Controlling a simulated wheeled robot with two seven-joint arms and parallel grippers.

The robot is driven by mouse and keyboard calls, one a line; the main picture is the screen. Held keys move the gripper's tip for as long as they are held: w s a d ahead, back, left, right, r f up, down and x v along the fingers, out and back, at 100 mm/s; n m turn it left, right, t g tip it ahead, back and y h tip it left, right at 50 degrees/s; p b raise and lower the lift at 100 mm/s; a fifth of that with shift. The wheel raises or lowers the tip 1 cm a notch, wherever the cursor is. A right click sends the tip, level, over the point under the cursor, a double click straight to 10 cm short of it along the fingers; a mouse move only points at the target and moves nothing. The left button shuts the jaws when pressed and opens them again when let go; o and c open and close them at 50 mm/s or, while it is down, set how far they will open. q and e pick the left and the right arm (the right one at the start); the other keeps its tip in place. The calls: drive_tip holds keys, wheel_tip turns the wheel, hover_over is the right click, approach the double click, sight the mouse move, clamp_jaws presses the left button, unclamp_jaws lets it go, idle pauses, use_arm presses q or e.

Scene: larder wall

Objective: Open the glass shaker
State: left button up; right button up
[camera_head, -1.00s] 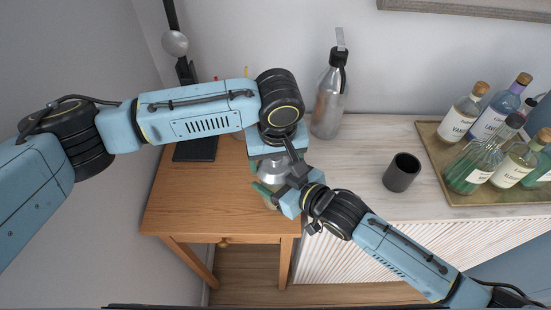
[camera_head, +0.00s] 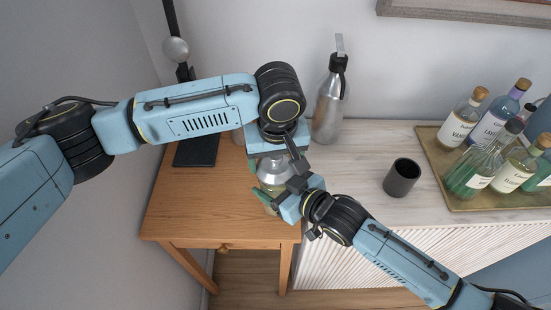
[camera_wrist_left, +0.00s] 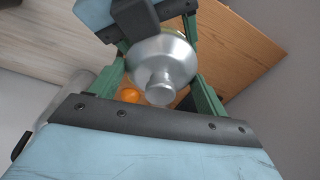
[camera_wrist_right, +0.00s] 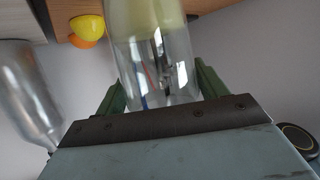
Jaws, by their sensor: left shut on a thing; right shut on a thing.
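The glass shaker (camera_head: 271,180) stands upright at the right end of the wooden table, with pale yellow-green liquid in its lower part. Its clear glass wall fills the middle of the right wrist view (camera_wrist_right: 155,60). My right gripper (camera_head: 277,196) is shut on the glass body. The shaker's silver domed cap (camera_wrist_left: 160,65) lies between the green fingers of my left gripper (camera_wrist_left: 163,85), which is shut on it from above. In the head view my left gripper (camera_head: 270,150) partly covers the shaker's top. I cannot tell whether cap and glass are touching.
A steel bottle (camera_head: 328,108) stands behind, close to my left gripper. A black stand (camera_head: 197,150) is at the back left. The wooden table's (camera_head: 195,205) front left is clear.

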use_arm(q)
drive_tip(key=shift+r, duration=2)
use_arm(e)
drive_tip(key=o, duration=1.5)
